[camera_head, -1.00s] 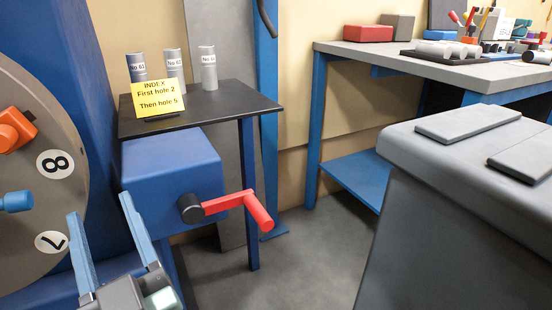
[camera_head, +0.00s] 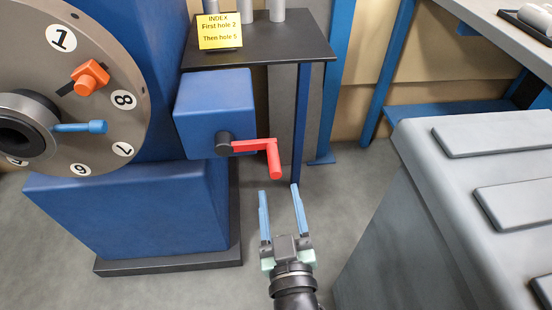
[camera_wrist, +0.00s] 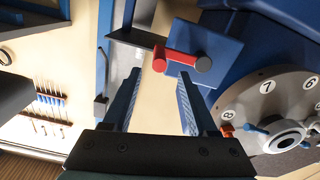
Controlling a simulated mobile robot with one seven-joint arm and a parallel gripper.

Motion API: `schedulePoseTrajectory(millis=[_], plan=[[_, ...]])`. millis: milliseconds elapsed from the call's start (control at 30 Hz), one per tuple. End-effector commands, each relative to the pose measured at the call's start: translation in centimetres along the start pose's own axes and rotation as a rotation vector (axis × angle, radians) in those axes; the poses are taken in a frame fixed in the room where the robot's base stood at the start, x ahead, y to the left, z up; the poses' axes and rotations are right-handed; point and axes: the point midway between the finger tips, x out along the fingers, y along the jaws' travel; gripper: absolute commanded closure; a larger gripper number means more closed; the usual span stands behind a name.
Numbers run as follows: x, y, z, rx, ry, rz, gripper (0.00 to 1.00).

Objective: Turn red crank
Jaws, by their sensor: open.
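The red crank (camera_head: 256,147) sticks out to the right from a dark hub (camera_head: 224,143) on the front of a blue box (camera_head: 213,105). Its red handle (camera_head: 274,160) hangs at the right end, angled down. My gripper (camera_head: 279,190) is open and empty, in front of and just below the handle, with the blue fingers pointing toward it. In the wrist view, the red crank (camera_wrist: 178,57) lies beyond the gap between my open fingers (camera_wrist: 158,85), apart from them.
A numbered grey dial (camera_head: 115,80) with an orange block (camera_head: 88,77) and a blue peg (camera_head: 82,127) is at left. A yellow index card (camera_head: 219,31) stands on the black shelf (camera_head: 285,45). A grey cabinet (camera_head: 440,190) stands close at right; open floor lies between.

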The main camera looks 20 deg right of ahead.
Motion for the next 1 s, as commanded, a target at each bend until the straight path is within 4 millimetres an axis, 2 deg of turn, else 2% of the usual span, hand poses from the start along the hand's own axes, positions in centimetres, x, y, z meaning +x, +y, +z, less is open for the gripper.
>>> schedulePoseTrajectory(millis=[300,500,700,1000], plan=[[5.5,0.0,0.0,0.000,0.004,0.001,0.42],[8.1,0.0,0.0,-0.001,0.002,0.001,0.42],[9.3,0.0,0.0,-0.001,0.000,0.000,0.42],[9.5,0.0,0.0,-0.001,0.000,0.000,0.42]])
